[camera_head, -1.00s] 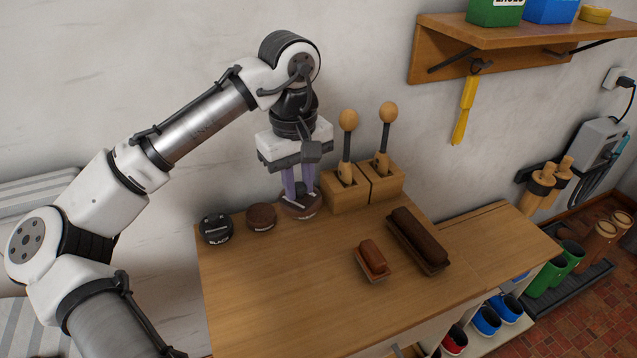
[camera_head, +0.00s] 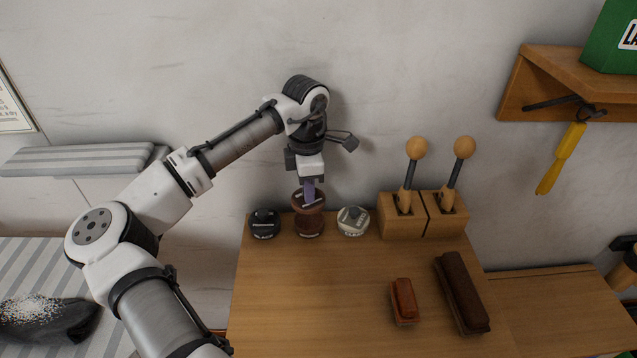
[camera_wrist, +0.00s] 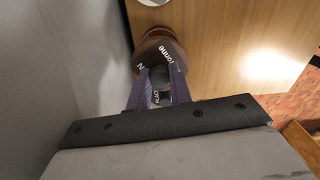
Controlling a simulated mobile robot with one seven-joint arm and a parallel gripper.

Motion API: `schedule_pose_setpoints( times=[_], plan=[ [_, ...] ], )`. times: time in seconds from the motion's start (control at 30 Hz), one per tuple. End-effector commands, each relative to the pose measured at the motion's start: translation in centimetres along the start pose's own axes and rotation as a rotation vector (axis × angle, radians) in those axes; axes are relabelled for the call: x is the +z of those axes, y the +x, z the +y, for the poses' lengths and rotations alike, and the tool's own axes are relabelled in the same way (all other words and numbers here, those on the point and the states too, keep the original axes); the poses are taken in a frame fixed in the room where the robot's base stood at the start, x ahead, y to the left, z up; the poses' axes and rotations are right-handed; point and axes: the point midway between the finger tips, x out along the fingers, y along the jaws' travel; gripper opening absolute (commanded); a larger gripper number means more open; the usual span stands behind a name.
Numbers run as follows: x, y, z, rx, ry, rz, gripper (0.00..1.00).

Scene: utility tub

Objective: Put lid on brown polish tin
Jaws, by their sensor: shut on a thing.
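My gripper (camera_head: 309,195) is shut on the brown lid (camera_head: 298,205), its purple fingers closed around the lid's dark knob. The wrist view shows the lid (camera_wrist: 178,50) from above, with pale lettering, partly hidden by the fingers. In the head view the lid is over the brown polish tin (camera_head: 309,228), the middle of three tins on the bench. The lid appears raised above the tin; I cannot tell whether they touch. The tin's top is largely hidden under the lid.
A black tin (camera_head: 265,224) stands close on the left and a pale-topped tin (camera_head: 353,221) on the right. Wooden blocks with ball-topped handles (camera_head: 422,215) stand further right. Two brushes (camera_head: 404,300) (camera_head: 462,290) lie in front. The bench's front left (camera_head: 300,300) is clear.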

Motion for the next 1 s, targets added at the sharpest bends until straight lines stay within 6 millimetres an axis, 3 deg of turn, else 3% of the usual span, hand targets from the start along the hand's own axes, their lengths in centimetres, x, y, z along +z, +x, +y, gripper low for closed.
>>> schedule_pose_setpoints(
  times=[0.7, 1.0],
  plan=[
    [0.1, 5.7, -0.1, -0.001, 0.004, -0.002, 0.0],
    [0.1, 6.2, 0.0, 0.0, 0.004, 0.0, 0.0]
  ],
)
